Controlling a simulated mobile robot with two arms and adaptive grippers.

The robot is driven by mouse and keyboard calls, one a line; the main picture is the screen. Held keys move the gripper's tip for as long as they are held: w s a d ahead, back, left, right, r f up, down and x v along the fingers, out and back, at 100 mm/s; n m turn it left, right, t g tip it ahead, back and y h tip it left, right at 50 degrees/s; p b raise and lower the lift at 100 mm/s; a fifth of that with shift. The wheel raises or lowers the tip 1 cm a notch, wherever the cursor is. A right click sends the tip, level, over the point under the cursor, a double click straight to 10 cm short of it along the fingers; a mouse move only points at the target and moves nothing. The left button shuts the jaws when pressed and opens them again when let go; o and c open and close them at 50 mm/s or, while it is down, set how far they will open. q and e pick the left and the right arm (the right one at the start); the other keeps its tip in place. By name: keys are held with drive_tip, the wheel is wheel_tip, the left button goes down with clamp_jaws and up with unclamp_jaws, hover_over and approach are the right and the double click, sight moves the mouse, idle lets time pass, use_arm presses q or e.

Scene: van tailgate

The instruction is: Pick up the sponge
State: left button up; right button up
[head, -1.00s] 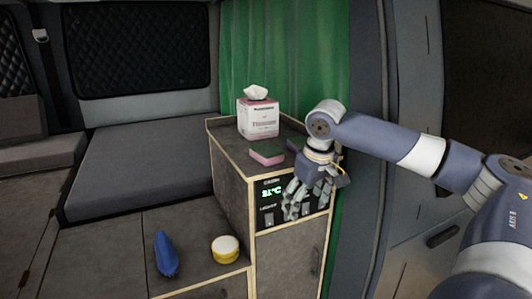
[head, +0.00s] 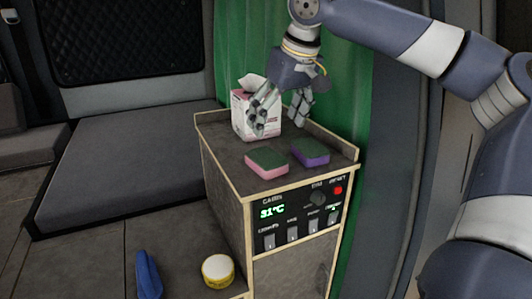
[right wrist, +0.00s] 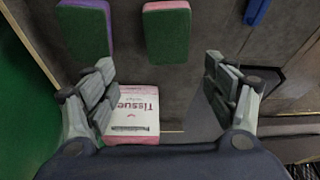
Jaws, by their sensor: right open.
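Two sponges lie flat on top of the cabinet. One is pink with a green top (head: 266,162); the other is purple with a green top (head: 310,153), to its right. My right gripper (head: 280,112) is open and empty above the cabinet top, behind the sponges and in front of the tissue box. In the right wrist view the pink sponge (right wrist: 167,32) lies ahead between the open fingers, and the purple sponge (right wrist: 86,30) lies to its left, partly cut by the frame edge. My left gripper is not in view.
A tissue box (head: 241,116) stands at the back of the cabinet top (head: 230,150), partly hidden by my gripper. A raised lip edges the top. The cabinet front has a control panel (head: 300,222). A yellow-and-white round tin (head: 218,270) and a blue object (head: 148,275) lie lower left.

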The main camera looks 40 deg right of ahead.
sight(268, 157)
drive_tip(key=f, duration=0.1)
drive_tip(key=a+f+p, duration=0.1)
drive_tip(key=f, duration=0.1)
drive_tip(key=shift+a+f, duration=0.1)
drive_tip(key=shift+f, duration=0.1)
drive_tip(key=shift+w+f, duration=0.2)
drive_tip(key=shift+f, duration=0.1)
drive_tip(key=p+x, duration=0.2)
drive_tip(key=shift+f, duration=0.3)
drive_tip(key=shift+x, duration=1.05)
drive_tip(key=shift+f, duration=0.3)
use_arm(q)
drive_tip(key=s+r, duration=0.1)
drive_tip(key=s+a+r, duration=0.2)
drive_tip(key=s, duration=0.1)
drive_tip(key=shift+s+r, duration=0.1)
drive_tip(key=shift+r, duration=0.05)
use_arm(e)
drive_tip(key=shift+f, duration=0.1)
drive_tip(key=shift+f, duration=0.1)
